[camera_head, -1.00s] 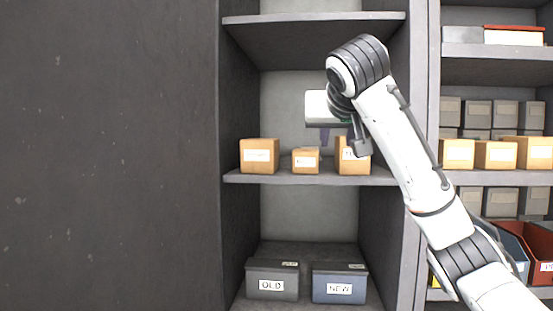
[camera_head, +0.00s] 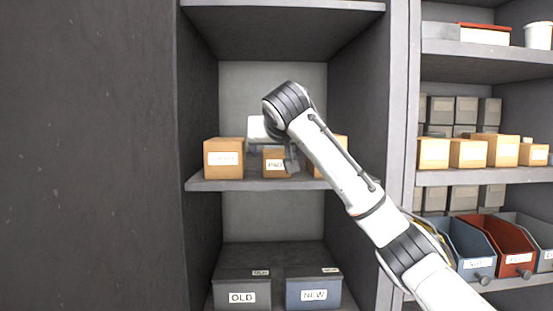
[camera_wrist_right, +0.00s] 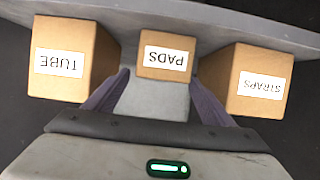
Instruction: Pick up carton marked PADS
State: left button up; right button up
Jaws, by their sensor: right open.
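The carton marked PADS (camera_head: 273,163) is small and brown and stands in the middle of the shelf, partly covered by my right wrist. In the right wrist view the PADS carton (camera_wrist_right: 166,56) shows whole, its label upside down. My right gripper (camera_wrist_right: 158,80) is open, with a purple finger towards each side of the PADS carton and nothing held. I cannot tell whether the fingers reach past the carton's front face. My left gripper is not in view.
The STRAPS carton (camera_head: 223,158) and TUBE carton (camera_wrist_right: 72,62) flank PADS closely. The shelf board (camera_head: 240,184) runs beneath them. Below stand an OLD box (camera_head: 242,283) and a NEW box (camera_head: 313,280). Another rack with cartons and bins (camera_head: 494,243) is at right.

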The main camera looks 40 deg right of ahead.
jog(key=shift+w+d+f, duration=0.15)
jog(key=shift+w+d, duration=0.05)
jog(key=shift+w, duration=0.05)
jog(key=c, duration=1.3)
jog(key=shift+c, duration=0.2)
jog(key=shift+r, duration=0.25)
